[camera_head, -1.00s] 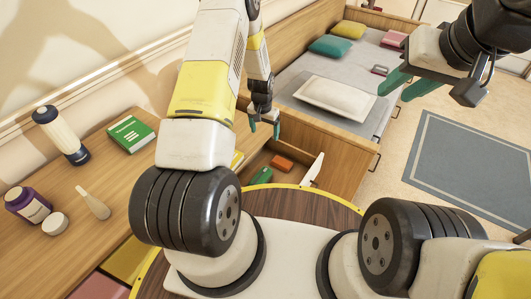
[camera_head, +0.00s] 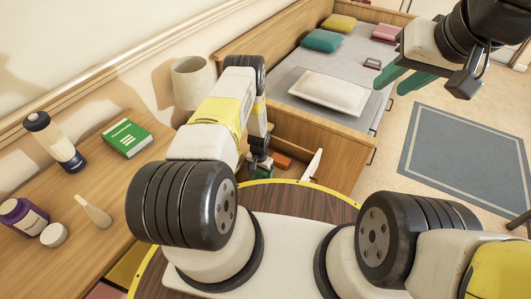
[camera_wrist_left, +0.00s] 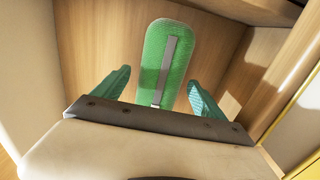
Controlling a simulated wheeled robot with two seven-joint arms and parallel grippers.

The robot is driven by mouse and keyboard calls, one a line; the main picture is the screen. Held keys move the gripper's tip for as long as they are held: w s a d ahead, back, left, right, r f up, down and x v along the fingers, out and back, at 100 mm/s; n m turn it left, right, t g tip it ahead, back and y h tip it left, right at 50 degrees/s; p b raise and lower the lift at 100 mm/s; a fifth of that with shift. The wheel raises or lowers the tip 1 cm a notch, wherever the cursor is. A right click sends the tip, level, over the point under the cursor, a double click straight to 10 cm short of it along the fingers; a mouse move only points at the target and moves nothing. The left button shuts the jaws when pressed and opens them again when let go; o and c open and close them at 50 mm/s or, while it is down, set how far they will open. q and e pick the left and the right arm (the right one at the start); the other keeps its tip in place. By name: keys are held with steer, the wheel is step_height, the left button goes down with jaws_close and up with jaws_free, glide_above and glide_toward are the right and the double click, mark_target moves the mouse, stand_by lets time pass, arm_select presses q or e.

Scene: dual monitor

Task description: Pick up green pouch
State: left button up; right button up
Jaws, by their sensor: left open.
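The green pouch (camera_wrist_left: 181,52), a rounded flat shape with a grey strip along it, lies in a wooden drawer, between the two teal fingers of my open left gripper (camera_wrist_left: 158,92) in the left wrist view. I cannot tell whether the fingers touch it. In the head view my left gripper (camera_head: 259,163) is lowered into the drawer and hides the pouch. My right gripper (camera_head: 406,80) is open and empty, held up at the upper right, far from the pouch.
An orange item (camera_head: 283,160) lies in the drawer beside my left gripper. The drawer walls are close around it. A wooden desk (camera_head: 100,185) at left carries a green book (camera_head: 127,137), a bottle (camera_head: 55,140) and jars. A bed (camera_head: 345,60) stands behind.

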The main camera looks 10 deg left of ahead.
arm_select(q)
step_height(320, 180, down, 2)
steer(key=shift+f, duration=0.1)
steer(key=c, duration=1.6)
steer(key=shift+r, duration=0.2)
